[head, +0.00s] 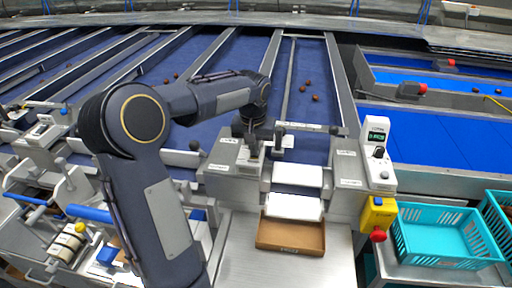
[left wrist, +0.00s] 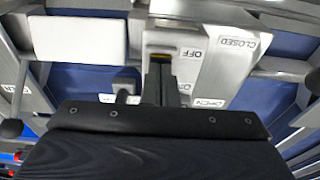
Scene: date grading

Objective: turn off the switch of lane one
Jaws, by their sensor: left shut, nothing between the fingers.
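My left gripper (head: 252,148) is shut and empty, over the grey lane housing (head: 222,180) at the lane's near end. In the left wrist view the dark fingertips (left wrist: 160,76) are at the housing's face, beside an OFF label (left wrist: 191,53). A second label just below is partly blocked. The switch itself is hidden behind the fingers, so I cannot tell its position or whether they touch it. A CLOSED label (left wrist: 236,44) and an OPEN label (left wrist: 211,103) are on the sloping panel to the right. My right gripper is out of view.
A white control box (head: 376,150) with a green display and knob stands at right. Below it is a yellow box (head: 376,213) with a red button. A brown tray (head: 291,246) lies below the white chute. Turquoise crates (head: 440,212) stand at far right.

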